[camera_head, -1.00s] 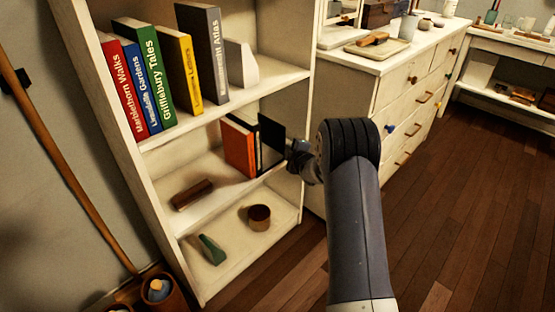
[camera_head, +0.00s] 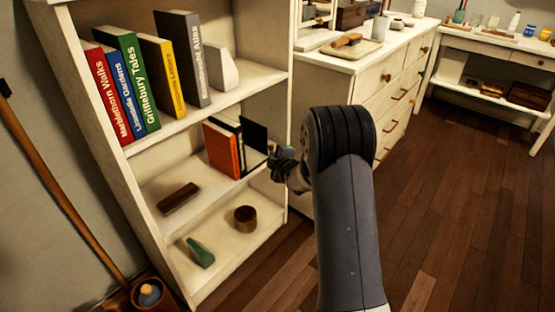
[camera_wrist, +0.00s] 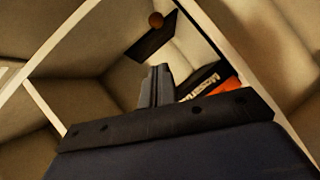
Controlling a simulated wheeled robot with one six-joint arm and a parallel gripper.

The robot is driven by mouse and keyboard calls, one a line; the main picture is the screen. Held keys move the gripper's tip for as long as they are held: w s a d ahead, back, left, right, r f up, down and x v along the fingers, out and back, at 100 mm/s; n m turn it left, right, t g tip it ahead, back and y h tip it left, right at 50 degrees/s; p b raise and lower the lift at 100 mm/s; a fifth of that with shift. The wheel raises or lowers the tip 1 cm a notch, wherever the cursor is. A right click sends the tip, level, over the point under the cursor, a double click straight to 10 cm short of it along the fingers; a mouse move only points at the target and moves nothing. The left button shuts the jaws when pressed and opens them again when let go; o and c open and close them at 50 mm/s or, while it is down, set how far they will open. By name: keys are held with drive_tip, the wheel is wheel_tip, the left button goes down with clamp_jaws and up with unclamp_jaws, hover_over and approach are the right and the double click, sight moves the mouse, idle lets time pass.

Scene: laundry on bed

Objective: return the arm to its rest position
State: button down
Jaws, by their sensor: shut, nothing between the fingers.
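My arm (camera_head: 345,210) reaches forward from the bottom of the head view towards the white bookshelf (camera_head: 290,65). My gripper (camera_wrist: 160,72) shows in the wrist view with its grey fingers together and nothing held. In the head view its wrist end is beside the right edge of the middle shelf, close to a dark upright panel (camera_head: 254,135); the fingertips are hard to make out there. An orange book (camera_head: 222,150) stands just left of the panel. The orange book also shows beyond the fingers in the wrist view (camera_wrist: 225,88). I cannot tell whether anything touches the gripper.
Several books (camera_head: 145,75) stand on the upper shelf with a white bookend (camera_head: 223,70). A brown block (camera_head: 178,198), a brown cup (camera_head: 246,218) and a green object (camera_head: 200,253) lie lower. A white dresser (camera_head: 395,95) stands right of the shelf. Wooden floor (camera_head: 460,200) is open at right.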

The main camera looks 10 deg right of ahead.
drive_tip(key=shift+v, duration=1.9)
